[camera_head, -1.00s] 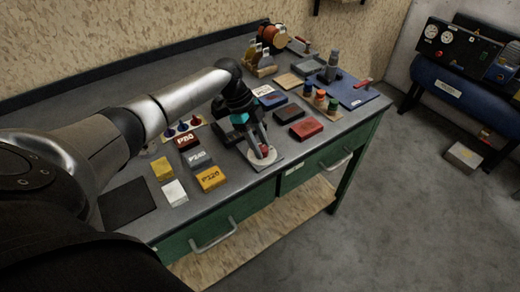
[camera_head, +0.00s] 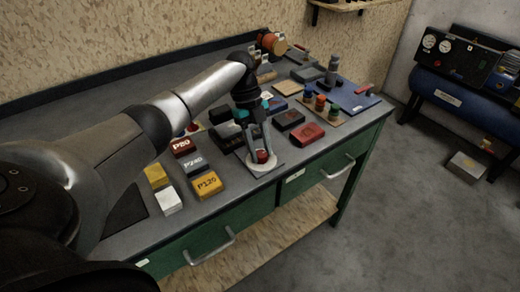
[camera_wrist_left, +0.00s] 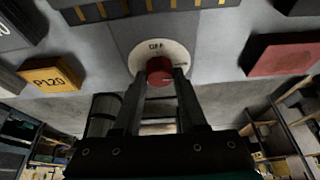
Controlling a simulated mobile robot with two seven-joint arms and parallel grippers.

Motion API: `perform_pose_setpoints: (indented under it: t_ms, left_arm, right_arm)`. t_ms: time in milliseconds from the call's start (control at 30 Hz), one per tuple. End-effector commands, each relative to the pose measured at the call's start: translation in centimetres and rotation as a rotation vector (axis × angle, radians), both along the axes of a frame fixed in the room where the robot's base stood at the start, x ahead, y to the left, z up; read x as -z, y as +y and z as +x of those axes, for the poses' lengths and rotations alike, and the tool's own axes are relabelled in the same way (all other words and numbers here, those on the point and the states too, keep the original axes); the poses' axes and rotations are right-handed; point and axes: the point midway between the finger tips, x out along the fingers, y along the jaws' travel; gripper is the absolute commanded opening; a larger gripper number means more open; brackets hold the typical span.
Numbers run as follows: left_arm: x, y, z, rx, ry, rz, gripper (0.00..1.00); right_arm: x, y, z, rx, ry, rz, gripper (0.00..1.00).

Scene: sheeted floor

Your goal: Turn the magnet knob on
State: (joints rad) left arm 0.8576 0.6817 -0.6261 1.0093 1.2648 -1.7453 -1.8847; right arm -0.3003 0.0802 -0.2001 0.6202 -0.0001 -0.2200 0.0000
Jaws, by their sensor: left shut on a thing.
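The magnet knob (camera_wrist_left: 159,72) is red and sits at the centre of a round white dial (camera_wrist_left: 146,50) marked "OFF" in the left wrist view. In the head view the knob (camera_head: 262,156) and its white dial (camera_head: 266,169) are near the front edge of the bench. My left gripper (camera_head: 261,151) reaches down over the dial, its two fingers shut on the red knob's sides. The same fingers (camera_wrist_left: 158,76) show at the knob in the left wrist view. A pointer mark on the knob is hard to make out. My right gripper is not in view.
Yellow P120 (camera_head: 207,185), grey P240 (camera_head: 195,164) and red P80 (camera_head: 182,147) blocks lie left of the dial. A red block (camera_head: 308,133) and a dark block (camera_head: 290,119) lie right. A blue board (camera_head: 346,95) is farther right. The bench (camera_head: 237,211) has green drawers.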

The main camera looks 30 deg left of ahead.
Motion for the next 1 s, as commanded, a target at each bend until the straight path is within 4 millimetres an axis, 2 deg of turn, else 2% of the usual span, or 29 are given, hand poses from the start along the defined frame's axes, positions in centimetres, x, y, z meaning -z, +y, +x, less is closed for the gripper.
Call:
perform_pose_setpoints:
  t_ms: [333, 367, 600, 867, 1000]
  left_arm:
    - [0.1, 0.0, 0.0, 0.005, 0.0, 0.002, 0.0]
    - [0.1, 0.0, 0.0, 0.005, 0.0, 0.002, 0.42]
    - [0.0, 0.0, 0.0, 0.004, 0.0, 0.001, 0.69]
    - [0.0, 0.1, 0.0, 0.002, 0.0, 0.001, 0.71]
    - [-0.9, 0.4, 0.2, 0.002, -0.001, 0.002, 0.71]
  right_arm:
    - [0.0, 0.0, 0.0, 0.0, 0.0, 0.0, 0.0]
    - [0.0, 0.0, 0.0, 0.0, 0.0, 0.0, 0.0]
    - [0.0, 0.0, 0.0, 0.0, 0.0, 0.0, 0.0]
    - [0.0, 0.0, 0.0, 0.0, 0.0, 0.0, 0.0]
    - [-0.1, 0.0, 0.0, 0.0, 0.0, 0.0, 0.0]
